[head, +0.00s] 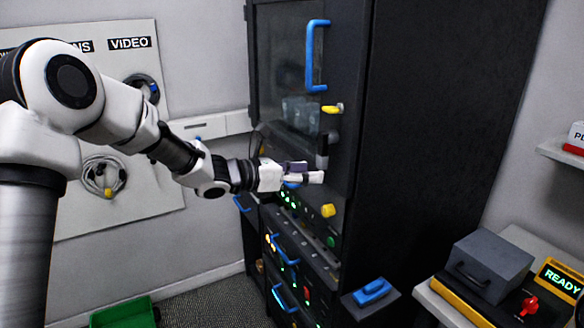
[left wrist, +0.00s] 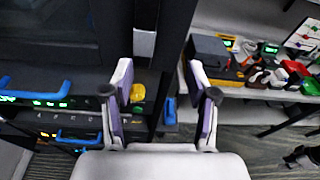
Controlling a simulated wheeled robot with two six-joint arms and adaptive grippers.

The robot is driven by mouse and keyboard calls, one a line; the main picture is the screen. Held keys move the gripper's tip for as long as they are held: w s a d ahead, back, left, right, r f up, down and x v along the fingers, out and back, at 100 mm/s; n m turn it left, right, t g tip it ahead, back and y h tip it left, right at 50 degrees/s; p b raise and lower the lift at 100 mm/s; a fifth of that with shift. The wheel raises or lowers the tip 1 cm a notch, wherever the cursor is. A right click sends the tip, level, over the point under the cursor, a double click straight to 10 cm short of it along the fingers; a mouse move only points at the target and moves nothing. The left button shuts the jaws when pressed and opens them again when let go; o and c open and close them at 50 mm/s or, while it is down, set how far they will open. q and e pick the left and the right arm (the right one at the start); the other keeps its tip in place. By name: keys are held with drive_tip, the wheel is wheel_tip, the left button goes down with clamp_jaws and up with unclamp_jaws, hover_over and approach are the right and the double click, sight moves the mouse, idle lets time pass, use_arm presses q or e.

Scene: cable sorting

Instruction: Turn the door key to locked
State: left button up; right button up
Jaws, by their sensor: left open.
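A small yellow key (head: 332,109) sticks out sideways from the dark cabinet door's edge, just below the blue door handle (head: 317,55). The cabinet door (head: 283,60) has a glass pane and looks closed. My left gripper (head: 318,173) is in front of the cabinet, below the key and apart from it. It is open and empty, its two fingers spread in the left wrist view (left wrist: 163,88). A yellow knob (head: 328,211) sits lower on the cabinet front.
Equipment with lights and blue handles (head: 284,243) fills the lower rack. A bench at right holds a grey box (head: 490,264) and a READY display (head: 562,278). A green bin (head: 122,312) stands on the floor.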

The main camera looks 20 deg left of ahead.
sight(325, 110)
use_arm(q)
wheel_tip(325, 110, up, 14)
drive_tip(key=s+a+t, duration=0.1)
drive_tip(key=s+t, duration=0.1)
drive_tip(key=shift+m+h, duration=0.4)
drive_tip(key=p+x, duration=0.1)
drive_tip(key=x, duration=0.1)
drive_tip(key=p+x, duration=0.1)
drive_tip(key=x, duration=0.2)
drive_tip(key=p+x, duration=0.2)
drive_tip(key=x, duration=0.1)
drive_tip(key=shift+w+a+f, duration=0.25)
drive_tip(key=shift+a+f, duration=0.05)
drive_tip(key=shift+a, duration=0.05)
drive_tip(key=shift+d, duration=0.25)
drive_tip(key=shift+a, duration=0.15)
clamp_jaws()
